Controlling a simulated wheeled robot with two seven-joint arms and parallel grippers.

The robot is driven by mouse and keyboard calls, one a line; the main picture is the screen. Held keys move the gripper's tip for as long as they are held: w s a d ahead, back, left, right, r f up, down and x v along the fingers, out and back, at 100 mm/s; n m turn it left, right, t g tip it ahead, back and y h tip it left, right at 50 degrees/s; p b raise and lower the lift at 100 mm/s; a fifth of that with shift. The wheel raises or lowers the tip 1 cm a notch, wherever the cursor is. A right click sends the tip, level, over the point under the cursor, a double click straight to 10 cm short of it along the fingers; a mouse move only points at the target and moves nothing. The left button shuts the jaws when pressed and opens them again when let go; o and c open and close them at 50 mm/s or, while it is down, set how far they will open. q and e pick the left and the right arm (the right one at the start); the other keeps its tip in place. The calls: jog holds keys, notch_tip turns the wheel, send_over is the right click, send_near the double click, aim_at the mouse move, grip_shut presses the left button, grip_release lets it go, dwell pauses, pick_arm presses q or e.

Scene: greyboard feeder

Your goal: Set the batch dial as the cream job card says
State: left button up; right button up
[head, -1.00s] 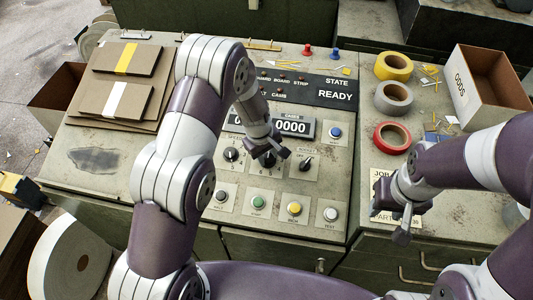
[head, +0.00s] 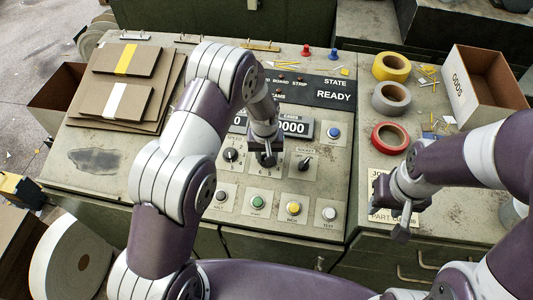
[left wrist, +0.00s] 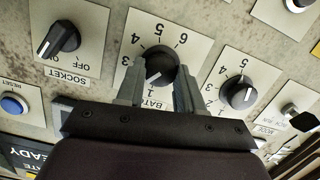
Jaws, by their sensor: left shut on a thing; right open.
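The batch dial (left wrist: 158,66), a black round knob on a pale plate numbered from 1 to 6, sits between the fingers of my left gripper (left wrist: 155,88) in the left wrist view. The gripper is shut on the knob. Its white pointer mark is on the side near the 1; a finger hides part of the scale. In the head view my left gripper (head: 266,158) covers most of this dial. The cream job card (head: 381,184) lies right of the panel. My right gripper (head: 403,216) is open over it and hides most of its text.
A speed dial (head: 231,155) and a socket switch (head: 304,163) flank the batch dial closely. Push buttons, including a green one (head: 258,202) and a yellow one (head: 293,208), lie in front. Tape rolls (head: 391,137) stand behind the card.

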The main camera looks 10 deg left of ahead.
pick_arm(q)
jog(key=shift+m, duration=0.4)
jog(key=o, duration=1)
jog(key=shift+o, duration=0.2)
jog(key=shift+r, duration=0.1)
notch_tip(320, 180, up, 12)
jog(key=s+b, duration=0.1)
jog(key=shift+r, duration=0.25)
pick_arm(e)
jog(key=shift+f, duration=0.8)
